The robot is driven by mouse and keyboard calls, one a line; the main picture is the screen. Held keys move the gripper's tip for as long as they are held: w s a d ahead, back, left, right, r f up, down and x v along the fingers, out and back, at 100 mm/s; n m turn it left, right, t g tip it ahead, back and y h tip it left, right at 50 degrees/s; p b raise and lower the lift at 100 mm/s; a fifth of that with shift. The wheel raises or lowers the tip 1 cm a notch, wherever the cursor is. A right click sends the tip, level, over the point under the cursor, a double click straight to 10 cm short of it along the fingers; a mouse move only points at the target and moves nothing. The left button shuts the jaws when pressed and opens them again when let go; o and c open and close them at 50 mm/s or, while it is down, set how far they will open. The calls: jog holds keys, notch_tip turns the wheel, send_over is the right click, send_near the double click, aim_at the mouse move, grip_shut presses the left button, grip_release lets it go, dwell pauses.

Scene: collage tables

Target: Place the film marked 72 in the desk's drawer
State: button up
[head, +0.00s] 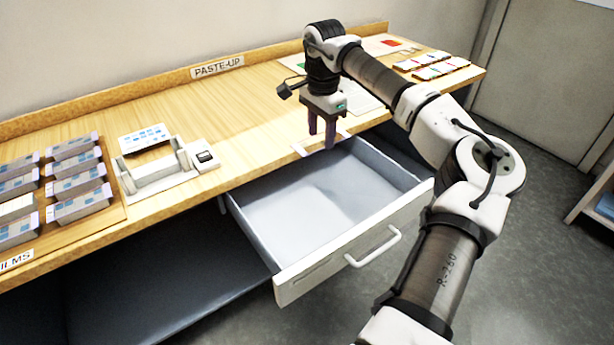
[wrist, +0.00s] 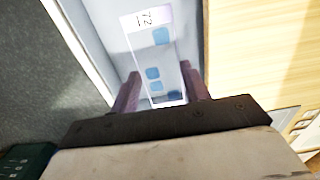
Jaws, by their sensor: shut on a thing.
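The film marked 72 (wrist: 152,62) is a pale strip with several blue patches, its number at the far end. It sits between the fingers of my gripper (wrist: 157,92) in the wrist view. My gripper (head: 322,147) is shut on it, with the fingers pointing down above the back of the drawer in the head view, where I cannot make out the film. The desk's drawer (head: 352,254) is pulled open and its visible floor looks empty. Pale drawer surfaces also show behind the film in the wrist view (wrist: 95,30).
The wooden desk top (head: 245,125) runs behind the drawer. A tray of films (head: 75,180) in rows and a white device (head: 165,170) stand at its left. Small cards (head: 430,65) lie at the far right. The white drawer handle (head: 373,247) sticks out in front.

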aim_at(319, 200)
jog(key=shift+w+f, duration=0.1)
jog(key=shift+f, duration=0.2)
notch_tip(319, 200, down, 20)
jog(key=shift+r+p, duration=0.25)
jog(key=shift+p, duration=0.75)
jog(key=o, duration=0.9)
jog(key=shift+o, duration=0.2)
notch_tip(319, 200, up, 12)
jog(key=b, duration=0.1)
jog(key=shift+r+b, duration=0.2)
jog(key=shift+b, duration=0.15)
